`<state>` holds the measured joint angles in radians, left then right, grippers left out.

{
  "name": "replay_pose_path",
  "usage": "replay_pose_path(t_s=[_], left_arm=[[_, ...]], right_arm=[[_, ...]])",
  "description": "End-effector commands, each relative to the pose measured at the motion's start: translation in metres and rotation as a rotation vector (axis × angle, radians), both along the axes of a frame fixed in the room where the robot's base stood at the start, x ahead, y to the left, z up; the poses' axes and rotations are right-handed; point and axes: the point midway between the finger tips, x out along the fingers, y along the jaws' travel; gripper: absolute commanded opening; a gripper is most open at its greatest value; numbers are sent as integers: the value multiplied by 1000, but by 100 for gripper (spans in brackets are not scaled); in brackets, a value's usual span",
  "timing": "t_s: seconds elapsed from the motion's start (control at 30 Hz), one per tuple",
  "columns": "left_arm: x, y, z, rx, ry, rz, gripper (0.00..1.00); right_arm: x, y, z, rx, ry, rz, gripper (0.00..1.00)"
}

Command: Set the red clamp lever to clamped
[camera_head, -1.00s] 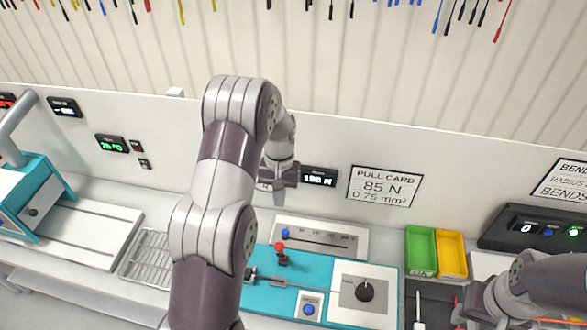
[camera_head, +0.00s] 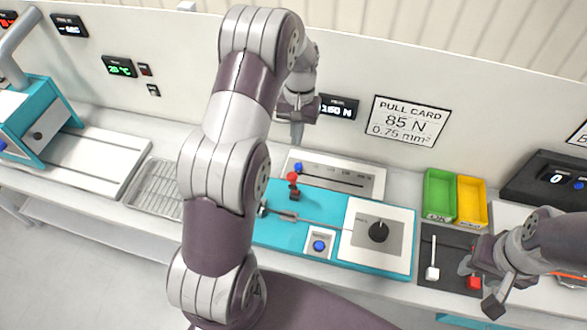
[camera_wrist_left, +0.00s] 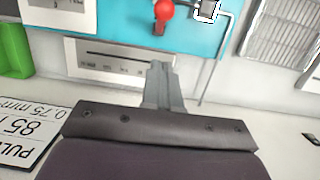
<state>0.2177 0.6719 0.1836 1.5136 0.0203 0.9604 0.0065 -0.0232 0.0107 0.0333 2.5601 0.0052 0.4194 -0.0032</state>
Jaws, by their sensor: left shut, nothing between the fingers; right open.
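The red clamp lever (camera_head: 293,178) stands up from the teal fixture (camera_head: 275,230), with a red knob on top. It also shows in the left wrist view (camera_wrist_left: 164,10), at the top edge, beyond my fingertips. My left gripper (camera_head: 297,138) is shut and empty, above and behind the lever, apart from it. In the left wrist view its closed fingers (camera_wrist_left: 159,68) point toward the lever and overlap the slider panel. My right gripper (camera_head: 478,290) is open at the lower right, over the dark tray, far from the lever.
A slider panel with a blue knob (camera_head: 298,168) lies behind the fixture. A black dial (camera_head: 378,232) and a blue button (camera_head: 319,245) sit on the fixture. Green (camera_head: 440,195) and yellow (camera_head: 472,202) bins stand to the right. A wire rack (camera_head: 155,188) lies left.

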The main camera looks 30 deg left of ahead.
Motion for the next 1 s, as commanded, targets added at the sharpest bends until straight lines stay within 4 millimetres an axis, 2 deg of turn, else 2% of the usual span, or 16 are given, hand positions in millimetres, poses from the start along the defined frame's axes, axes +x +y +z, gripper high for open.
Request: replay_pose_path(t_s=[0.03,0.13,0.17,0.2,0.33,0.53,1.0], left_arm=[[-2,-1,-21,0,0,0,0],[-6,-2,-39,0,-1,0,0],[-11,-4,-28,0,1,-1,0],[-18,-6,-28,-1,3,-1,0],[-32,-10,-37,-1,2,-1,0],[-40,-12,-44,0,0,-1,0],[-36,-12,-48,5,-23,-1,0]], right_arm=[[0,0,-21,0,0,0,43],[0,0,-34,0,0,0,43],[0,0,-18,0,2,0,43],[0,0,-10,0,1,0,43],[0,0,-2,0,-1,0,43],[0,0,1,0,0,0,43],[0,0,-6,0,0,0,43]])
